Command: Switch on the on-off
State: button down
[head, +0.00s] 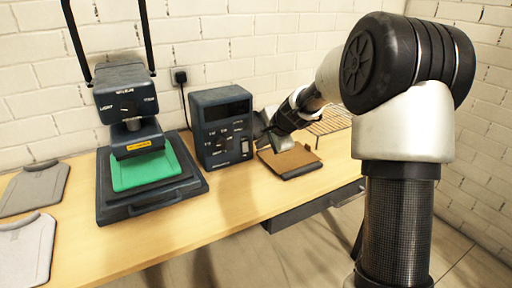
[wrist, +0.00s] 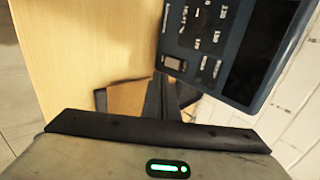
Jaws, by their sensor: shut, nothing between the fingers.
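The on-off appears to be the pale rocker switch (head: 245,147) at the lower right of the dark control box's front. It also shows in the wrist view (wrist: 174,63), near the box's corner; its on or off position is too small to tell. The control box (head: 208,150) stands upright on the table by the wall, with a dark display and several small controls. My gripper (head: 263,137) is shut and empty, just right of the box near the switch. In the wrist view, its dark fingers (wrist: 158,92) lie below the switch in the picture, seemingly apart from it.
A heat press (head: 128,205) with a green pad (head: 145,171) stands left of the box. A brown clipboard-like board (head: 290,161) lies below my gripper, with a wire rack (head: 333,121) behind. Grey panels (head: 30,188) lie at the far left. The front table strip is clear.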

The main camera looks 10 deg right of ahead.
jog(key=shift+v, duration=1.55)
jog(key=shift+s+f, duration=0.15)
jog(key=shift+f, duration=0.5)
